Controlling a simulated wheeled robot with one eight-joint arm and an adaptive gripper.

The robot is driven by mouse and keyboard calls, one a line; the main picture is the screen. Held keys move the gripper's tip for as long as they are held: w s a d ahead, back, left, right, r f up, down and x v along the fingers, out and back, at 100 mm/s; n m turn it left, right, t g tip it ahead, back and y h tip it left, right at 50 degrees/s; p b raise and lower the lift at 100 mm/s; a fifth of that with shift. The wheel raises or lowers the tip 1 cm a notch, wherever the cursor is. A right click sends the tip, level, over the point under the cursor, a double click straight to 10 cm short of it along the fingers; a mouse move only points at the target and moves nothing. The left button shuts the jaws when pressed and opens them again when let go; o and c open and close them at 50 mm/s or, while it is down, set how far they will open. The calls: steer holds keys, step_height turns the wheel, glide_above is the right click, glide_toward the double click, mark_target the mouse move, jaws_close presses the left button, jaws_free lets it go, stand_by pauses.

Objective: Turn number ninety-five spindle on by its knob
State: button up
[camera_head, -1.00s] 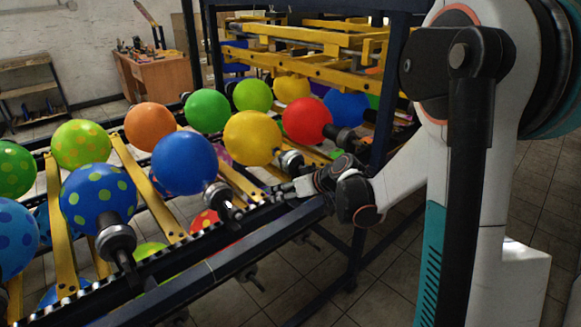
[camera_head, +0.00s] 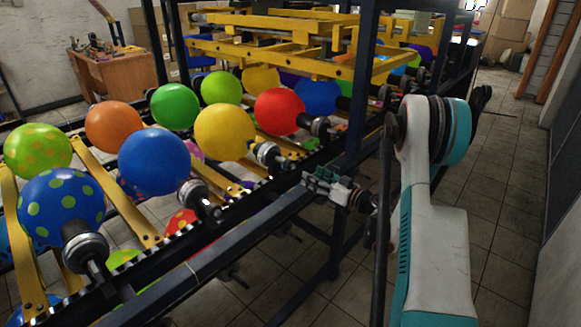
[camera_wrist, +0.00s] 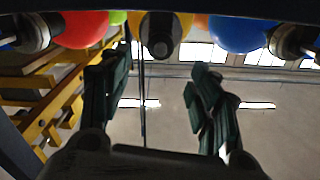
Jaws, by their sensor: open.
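Spindles with dark and metal ends stand in a row along the dark rail, each bearing a balloon. No numbers are legible, so I cannot tell which is ninety-five. The yellow balloon (camera_head: 225,131) has its spindle (camera_head: 268,153) just up and left of my gripper (camera_head: 312,180). In the wrist view, my gripper (camera_wrist: 155,85) is open and empty, fingers spread wide. The yellow balloon's spindle end (camera_wrist: 160,42) shows between and beyond the fingertips, apart from them. The blue balloon's spindle (camera_head: 199,197) and the red balloon's spindle (camera_head: 319,126) flank it.
A dark frame rail (camera_head: 215,258) runs diagonally below the spindles, close to my gripper. A dark upright post (camera_head: 362,90) stands beyond it. Yellow beams (camera_head: 265,50) lie behind. Tiled floor (camera_head: 500,170) at right is clear.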

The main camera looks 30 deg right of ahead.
mark_target(290, 165)
steer(key=b+x, duration=0.2)
steer(key=x, duration=0.9)
steer(key=shift+w+a+b, duration=0.1)
steer(key=shift+w+b, duration=0.2)
steer(key=shift+b, duration=0.1)
steer(key=c, duration=1.1)
